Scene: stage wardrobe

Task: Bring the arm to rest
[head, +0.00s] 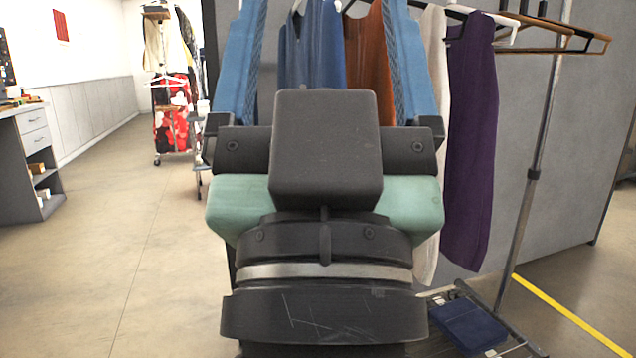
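My gripper (325,40) is in the middle of the head view, seen from behind its black and green body. Its two blue fingers stand wide apart, one on each side, and reach up to the top edge. Nothing shows held between them. Behind the gap hang a blue garment (312,50) and a rust-orange garment (367,55). I cannot tell how far the fingers are from the cloth. The wrist hides the lower middle of the view.
A clothes rack (541,130) stands close ahead, with a purple garment (472,150), a white garment (432,130) and an empty wooden hanger (572,42). Folded dark blue cloth (468,326) lies on its base. A drawer desk (30,150) is left. Left floor is clear.

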